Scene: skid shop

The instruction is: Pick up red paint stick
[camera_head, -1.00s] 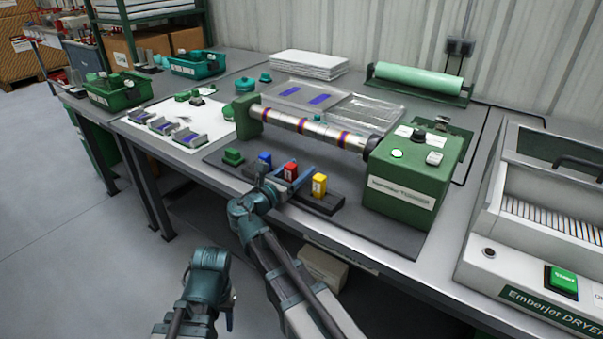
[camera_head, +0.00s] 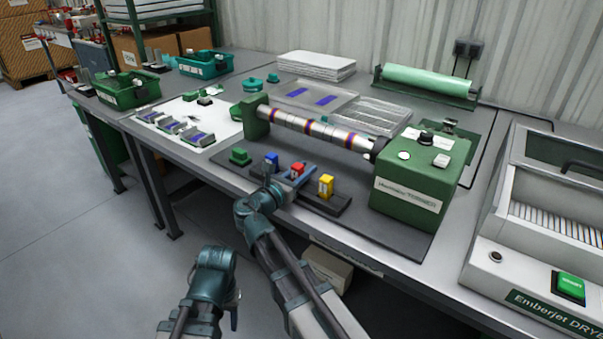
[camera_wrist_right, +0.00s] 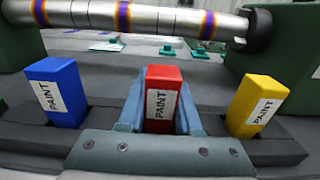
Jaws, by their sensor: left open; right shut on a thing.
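The red paint stick (camera_head: 297,169) stands upright in the black rack (camera_head: 335,206) on the bench, between the blue paint stick (camera_head: 271,160) and the yellow paint stick (camera_head: 326,185). My right gripper (camera_head: 297,178) is shut on the red stick. In the right wrist view the blue-grey fingers (camera_wrist_right: 159,118) flank the red stick (camera_wrist_right: 163,75), its PAINT label facing the camera. Its lower end is hidden by the gripper, so I cannot tell whether it is clear of its slot. My left gripper (camera_head: 236,310) is low in front of the bench, open and away from the sticks.
A roller machine with a green housing (camera_head: 420,185) stands just behind the rack. A dryer (camera_head: 530,240) is at the right. A white sheet with several small grey holders (camera_head: 185,130) lies to the left.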

